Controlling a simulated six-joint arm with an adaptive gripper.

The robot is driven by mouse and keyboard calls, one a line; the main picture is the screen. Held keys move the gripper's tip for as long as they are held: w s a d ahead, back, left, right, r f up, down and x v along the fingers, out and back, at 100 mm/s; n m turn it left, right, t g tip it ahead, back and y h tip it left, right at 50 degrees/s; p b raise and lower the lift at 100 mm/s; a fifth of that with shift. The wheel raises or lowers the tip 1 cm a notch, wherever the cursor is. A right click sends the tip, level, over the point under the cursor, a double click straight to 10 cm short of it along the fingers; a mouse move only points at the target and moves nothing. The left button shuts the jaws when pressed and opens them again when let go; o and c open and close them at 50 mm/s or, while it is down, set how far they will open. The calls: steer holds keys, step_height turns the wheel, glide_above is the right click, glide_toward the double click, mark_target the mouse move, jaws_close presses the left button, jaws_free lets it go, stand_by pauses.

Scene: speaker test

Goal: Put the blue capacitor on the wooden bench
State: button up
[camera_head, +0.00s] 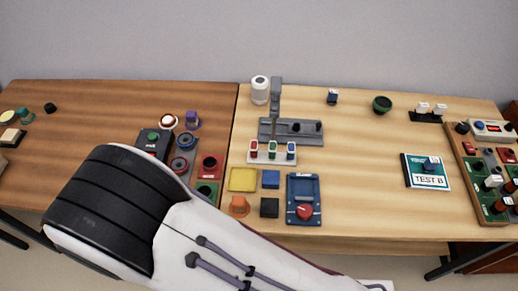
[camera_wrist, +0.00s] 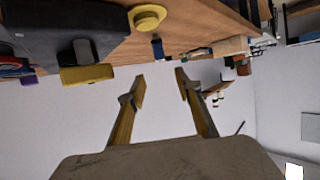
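A small blue part with a pale top (camera_head: 291,148), which looks like the blue capacitor, stands at the right end of a white rack (camera_head: 262,160) beside a green and a red one. Another dark blue part with a light top (camera_head: 332,97) stands farther back. The wooden bench shows as a browner left top (camera_head: 90,130) and a lighter right top (camera_head: 360,140). In the wrist view my gripper (camera_wrist: 161,82) is open and empty, fingers apart. A small dark blue part (camera_wrist: 157,47) shows beyond the fingertips; I cannot tell which one. My gripper is not visible in the head view.
A TEST B box (camera_head: 427,171) and a parts tray (camera_head: 490,180) lie at right. My arm covers the left front. Much of the left top is bare.

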steer(key=w+d+r+m+g+h, duration=0.1)
steer(key=w+d+r+m, duration=0.1)
steer(key=w+d+r, duration=0.7)
steer(key=w+d+r+m+h, duration=0.1)
steer(key=w+d+r, duration=0.3)
steer(key=d+r, duration=0.5)
steer(key=d+r+m+h, duration=0.1)
steer(key=d+r, duration=0.1)
steer(key=d, duration=1)
steer(key=s+d+r+m+g+h, duration=0.1)
steer(key=s+d+r+h, duration=0.15)
steer(key=d, duration=0.65)
steer(key=s+d+r+m+h, duration=0.1)
steer(key=s+d, duration=0.3)
steer(key=d, duration=0.6)
steer(key=s+d+f+m+g+h, duration=0.1)
steer(key=s+d+m+h, duration=0.2)
steer(key=s+d, duration=1)
steer(key=shift+s+d+f+g, duration=0.2)
steer(key=shift+s+d+g, duration=0.15)
steer(key=shift+s+g, duration=0.05)
